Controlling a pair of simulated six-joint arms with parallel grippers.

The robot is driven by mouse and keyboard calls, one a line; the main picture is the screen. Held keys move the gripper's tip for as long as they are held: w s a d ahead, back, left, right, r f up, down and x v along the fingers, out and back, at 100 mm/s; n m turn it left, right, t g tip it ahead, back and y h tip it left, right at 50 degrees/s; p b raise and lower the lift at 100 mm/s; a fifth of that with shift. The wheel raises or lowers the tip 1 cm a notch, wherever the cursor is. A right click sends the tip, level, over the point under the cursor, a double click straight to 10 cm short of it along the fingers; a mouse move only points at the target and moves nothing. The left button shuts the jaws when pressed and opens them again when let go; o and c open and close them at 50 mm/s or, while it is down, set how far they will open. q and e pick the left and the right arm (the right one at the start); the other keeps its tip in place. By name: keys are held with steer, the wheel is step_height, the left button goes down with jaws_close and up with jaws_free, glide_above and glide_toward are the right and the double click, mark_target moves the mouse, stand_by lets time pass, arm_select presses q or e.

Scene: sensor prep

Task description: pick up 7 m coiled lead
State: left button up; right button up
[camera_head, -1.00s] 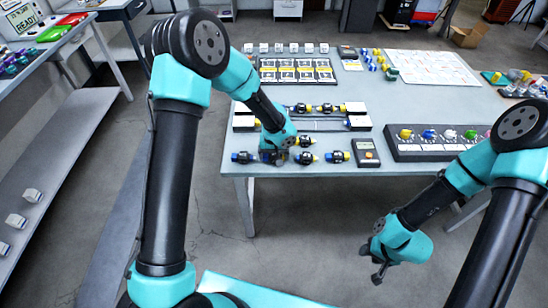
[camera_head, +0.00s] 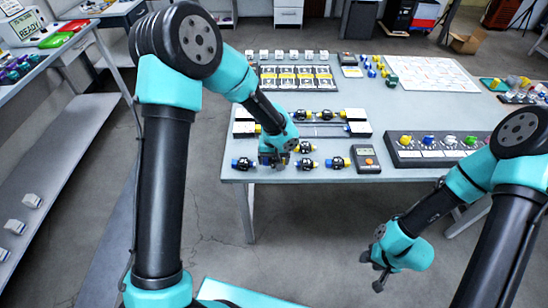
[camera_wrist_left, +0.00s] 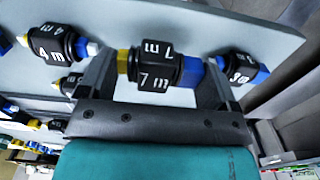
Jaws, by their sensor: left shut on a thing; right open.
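The 7 m coiled lead (camera_wrist_left: 155,68) is a black block marked "7 m" with a yellow end and a blue end, between my left gripper's fingers in the left wrist view. My left gripper (camera_head: 272,160) is shut on it at the table's front edge in the head view, where the gripper mostly hides the lead. I cannot tell whether the lead is clear of the table. My right gripper (camera_head: 377,268) is open and empty, low in front of the table.
A 4 m lead (camera_wrist_left: 48,45) and a 3 m lead (camera_wrist_left: 238,68) lie on either side of the held one. More leads (camera_head: 338,163) and a dark meter (camera_head: 366,159) are to the right on the grey table (camera_head: 425,105). A connector panel (camera_head: 430,150) stands farther right.

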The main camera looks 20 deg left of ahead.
arm_select(q)
steer(key=s+d+r, duration=0.1)
steer(key=s+d, duration=0.3)
steer(key=s, duration=0.9)
steer(key=shift+s+r, duration=0.15)
steer(key=shift+s, duration=0.1)
